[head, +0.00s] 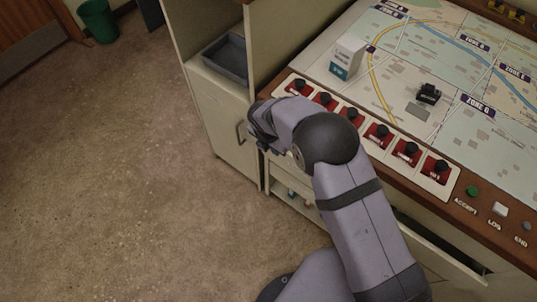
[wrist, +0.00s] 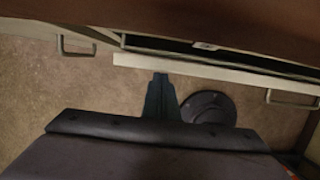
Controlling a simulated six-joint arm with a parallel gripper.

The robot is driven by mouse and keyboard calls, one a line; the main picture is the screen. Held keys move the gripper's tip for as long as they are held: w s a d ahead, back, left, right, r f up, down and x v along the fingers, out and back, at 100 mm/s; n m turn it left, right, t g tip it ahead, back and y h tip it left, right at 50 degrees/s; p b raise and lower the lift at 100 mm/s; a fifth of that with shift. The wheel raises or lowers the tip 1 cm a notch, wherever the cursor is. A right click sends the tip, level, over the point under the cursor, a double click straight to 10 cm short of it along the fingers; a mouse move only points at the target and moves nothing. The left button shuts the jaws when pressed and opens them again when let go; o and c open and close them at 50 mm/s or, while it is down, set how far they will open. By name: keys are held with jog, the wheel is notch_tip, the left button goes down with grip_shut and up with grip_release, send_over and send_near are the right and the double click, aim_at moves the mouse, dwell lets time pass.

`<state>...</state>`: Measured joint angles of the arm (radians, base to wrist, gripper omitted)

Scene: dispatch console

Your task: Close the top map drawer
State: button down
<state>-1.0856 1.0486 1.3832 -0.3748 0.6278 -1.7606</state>
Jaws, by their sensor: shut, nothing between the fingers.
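The top map drawer (wrist: 215,65) is pulled out. In the wrist view its pale front edge runs below the brown desk edge, with a dark gap behind it. In the head view the open drawer (head: 440,262) shows at lower right, partly hidden by my arm. A handle (wrist: 290,99) shows on the pale front at the right of the wrist view. My gripper (wrist: 160,78) is shut and empty, its dark fingers pointing toward the drawer front from the picture's lower side. I cannot tell whether they touch it. In the head view the fingers are hard to make out.
The console top holds a map (head: 450,60), a white box (head: 347,60), a small black object (head: 429,93) and red button panels (head: 377,135). A cabinet door (head: 222,120) and a grey tray (head: 228,58) stand left. The floor (head: 110,170) is clear.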

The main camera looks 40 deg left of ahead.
jog(key=shift+w, duration=0.15)
dwell(0.4)
jog(key=s+r, duration=0.6)
jog(key=r, duration=0.3)
jog(key=shift+s+r, duration=0.25)
jog(key=shift+r, duration=0.1)
jog(key=c, duration=2.1)
grip_release()
jog(key=shift+r, duration=0.15)
